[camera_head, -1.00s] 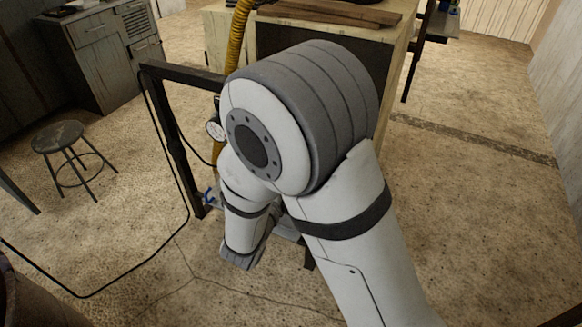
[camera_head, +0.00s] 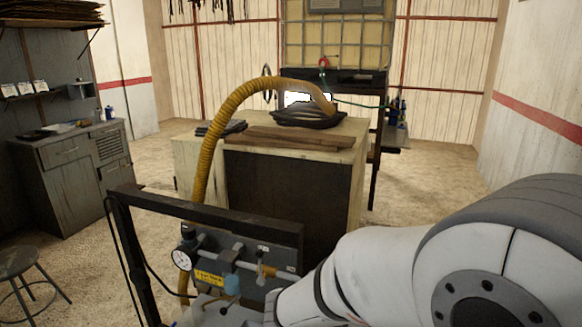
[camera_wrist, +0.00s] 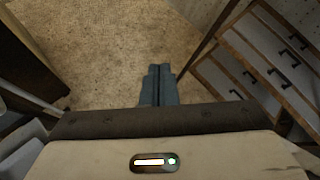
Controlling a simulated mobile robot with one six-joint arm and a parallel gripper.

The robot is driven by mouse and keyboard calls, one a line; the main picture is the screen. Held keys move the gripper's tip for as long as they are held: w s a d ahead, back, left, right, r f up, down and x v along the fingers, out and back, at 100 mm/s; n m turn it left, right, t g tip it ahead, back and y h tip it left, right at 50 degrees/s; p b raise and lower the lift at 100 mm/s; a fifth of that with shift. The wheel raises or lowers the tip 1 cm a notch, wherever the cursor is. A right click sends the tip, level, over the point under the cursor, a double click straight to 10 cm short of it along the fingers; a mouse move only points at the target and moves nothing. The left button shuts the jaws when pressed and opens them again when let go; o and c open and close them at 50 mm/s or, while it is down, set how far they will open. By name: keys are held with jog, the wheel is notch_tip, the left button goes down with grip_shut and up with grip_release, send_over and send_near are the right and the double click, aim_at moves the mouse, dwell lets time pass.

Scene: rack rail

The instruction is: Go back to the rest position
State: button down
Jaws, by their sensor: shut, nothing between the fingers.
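My gripper (camera_wrist: 158,85) shows in the wrist view, its two grey fingers together with nothing between them. Concrete floor lies beyond the fingertips. In the head view my white and grey arm fills the lower right, and the gripper itself is not visible there. A dark metal rack frame (camera_head: 215,212) stands at the lower middle, beside my arm. It carries a panel with a round pressure gauge (camera_head: 181,258) and a yellow label (camera_head: 209,277). My arm hides part of the panel's right side.
A wooden workbench (camera_head: 355,165) stands behind the rack, with a yellow hose (camera_head: 215,130) arching onto it. A grey cabinet (camera_head: 75,180) and a round stool (camera_head: 20,262) are at left. Drawers (camera_wrist: 270,60) show at right in the wrist view. Floor (camera_head: 405,190) right of the bench is clear.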

jog(key=s+r+m+y, duration=0.1)
jog(key=s+m+y, duration=0.3)
jog(key=m, duration=0.8)
jog(key=s+r+m+g+y, duration=0.1)
jog(key=s+m+y, duration=0.3)
jog(key=m, duration=0.9)
jog(key=r+y, duration=0.1)
jog(key=y, duration=0.2)
jog(key=shift+s+a+r+m, duration=0.15)
jog(key=shift+a+r+m, duration=0.15)
